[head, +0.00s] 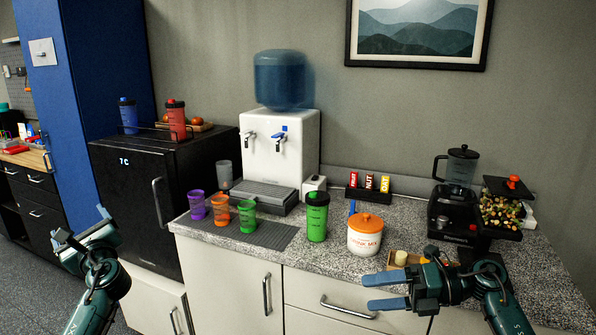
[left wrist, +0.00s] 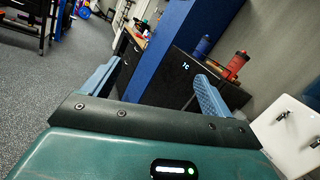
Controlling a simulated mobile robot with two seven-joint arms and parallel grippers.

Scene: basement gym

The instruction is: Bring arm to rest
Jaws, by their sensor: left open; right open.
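My left gripper (head: 82,225) is at the lower left of the head view, in front of the black fridge. Its blue-grey fingers are apart with nothing between them. The left wrist view shows the same open gripper (left wrist: 155,90) with the fridge beyond it. My right gripper (head: 384,291) is at the lower right, by the counter's front edge, with its two fingers apart and pointing left. It is empty, and its arm hides part of the counter edge and cabinet front.
The speckled counter (head: 330,258) holds a water dispenser (head: 280,150), several coloured cups, a green shaker (head: 317,215), a drink mix jar (head: 365,235) and a blender (head: 455,205). The black fridge (head: 140,195) stands left, with bottles on top. Floor at the lower left is clear.

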